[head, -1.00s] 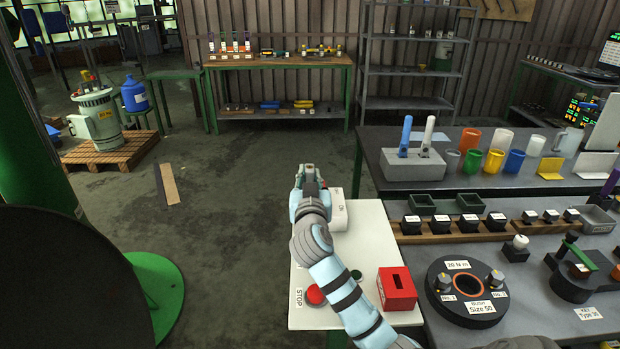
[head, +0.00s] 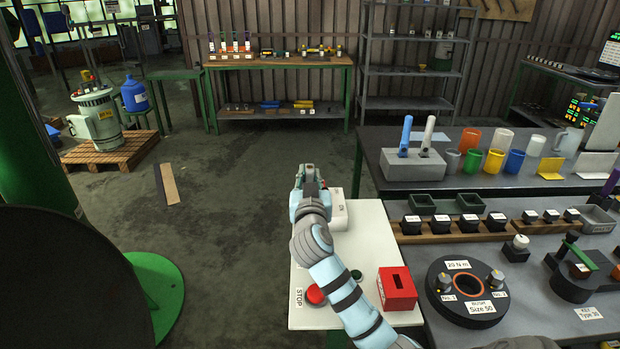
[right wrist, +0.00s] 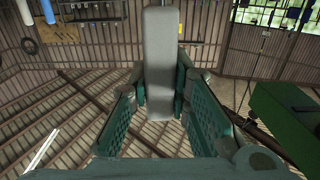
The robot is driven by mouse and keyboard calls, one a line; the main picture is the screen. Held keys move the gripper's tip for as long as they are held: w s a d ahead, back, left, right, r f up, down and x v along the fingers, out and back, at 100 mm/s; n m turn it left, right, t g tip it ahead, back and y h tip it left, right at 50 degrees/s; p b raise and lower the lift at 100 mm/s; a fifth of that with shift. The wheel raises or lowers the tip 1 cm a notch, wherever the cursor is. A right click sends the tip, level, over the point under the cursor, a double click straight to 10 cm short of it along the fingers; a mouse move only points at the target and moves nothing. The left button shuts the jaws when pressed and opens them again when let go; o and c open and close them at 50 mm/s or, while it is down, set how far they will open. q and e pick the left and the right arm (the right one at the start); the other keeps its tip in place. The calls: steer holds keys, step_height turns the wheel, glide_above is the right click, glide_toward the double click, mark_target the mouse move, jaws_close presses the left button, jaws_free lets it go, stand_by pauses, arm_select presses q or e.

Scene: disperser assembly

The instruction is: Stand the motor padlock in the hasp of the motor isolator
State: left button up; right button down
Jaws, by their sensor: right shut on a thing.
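The right gripper (head: 309,172) is above the far left part of the white panel, close beside a pale box with a small label (head: 340,212), which looks like the motor isolator. The gripper and wrist hide part of this box, and I cannot make out its hasp. In the right wrist view the finger pads (right wrist: 160,95) are closed on a long pale grey piece (right wrist: 160,60). I cannot tell whether this piece is a handle or part of something else. No padlock can be clearly made out. My left gripper is not in view.
The white panel (head: 372,235) carries a red STOP button (head: 315,294), a green button (head: 356,275) and a red slotted box (head: 398,290). A grey workbench to its right holds mugs and a round black fixture (head: 467,292). Open floor lies left of the panel.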

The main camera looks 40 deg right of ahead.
steer(key=shift+f+b, duration=1.95)
steer(key=shift+f, duration=0.25)
steer(key=c, duration=1.4)
jaws_free()
steer(key=shift+s+a, duration=0.35)
steer(key=shift+s, duration=0.05)
steer(key=v, duration=0.6)
steer(key=shift+s+a, duration=0.2)
steer(key=shift+s, duration=0.05)
